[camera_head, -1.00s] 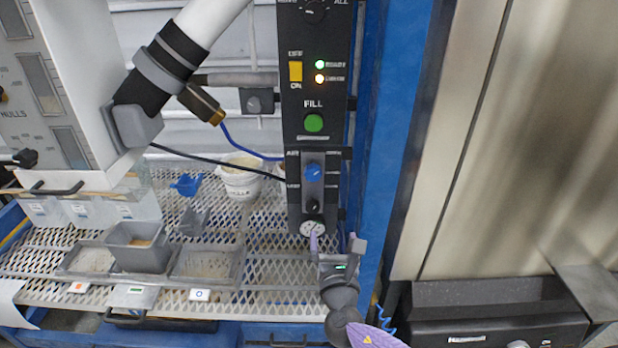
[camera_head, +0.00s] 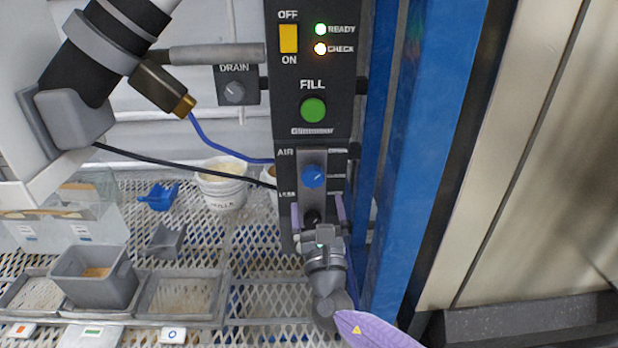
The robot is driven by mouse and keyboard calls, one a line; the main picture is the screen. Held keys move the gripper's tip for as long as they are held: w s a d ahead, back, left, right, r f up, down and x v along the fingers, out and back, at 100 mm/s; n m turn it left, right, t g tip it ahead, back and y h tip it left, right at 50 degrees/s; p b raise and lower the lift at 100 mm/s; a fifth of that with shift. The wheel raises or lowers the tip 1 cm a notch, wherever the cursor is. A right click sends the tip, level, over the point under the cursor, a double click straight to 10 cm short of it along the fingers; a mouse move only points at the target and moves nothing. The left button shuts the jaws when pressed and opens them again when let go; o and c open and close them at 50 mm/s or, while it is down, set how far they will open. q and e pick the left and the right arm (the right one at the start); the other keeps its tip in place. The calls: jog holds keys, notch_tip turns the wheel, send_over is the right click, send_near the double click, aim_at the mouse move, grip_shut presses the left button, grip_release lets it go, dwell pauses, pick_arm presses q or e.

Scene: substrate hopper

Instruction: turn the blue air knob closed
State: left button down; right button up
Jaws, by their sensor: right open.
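The blue air knob (camera_head: 313,176) sits on the lower panel section (camera_head: 313,153) of the black control column, under the label AIR. A white mark shows on its face. My right gripper (camera_head: 317,210) is open below the knob, its two purple fingers pointing up along the panel, one on each side of a small black knob (camera_head: 312,217). The fingertips lie lower than the blue knob in the picture and appear apart from it. The gauge seen under the black knob earlier is hidden behind the gripper. My left gripper is not in view.
A green FILL button (camera_head: 313,109) and a yellow switch (camera_head: 289,39) sit above. A blue post (camera_head: 420,150) stands close at the right. White buckets (camera_head: 222,182), a grey bin (camera_head: 95,277) and a blue scoop (camera_head: 158,196) are on the mesh shelf at the left.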

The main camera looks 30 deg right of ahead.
aim_at(313, 181)
jog(key=b+x, duration=0.1)
jog(key=x, duration=0.5)
jog(key=shift+w+d, duration=0.15)
jog(key=shift+w, duration=0.2)
jog(key=shift+w+d+r+b, duration=0.2)
jog(key=shift+w+r+b, duration=0.05)
jog(key=shift+w+b, duration=0.05)
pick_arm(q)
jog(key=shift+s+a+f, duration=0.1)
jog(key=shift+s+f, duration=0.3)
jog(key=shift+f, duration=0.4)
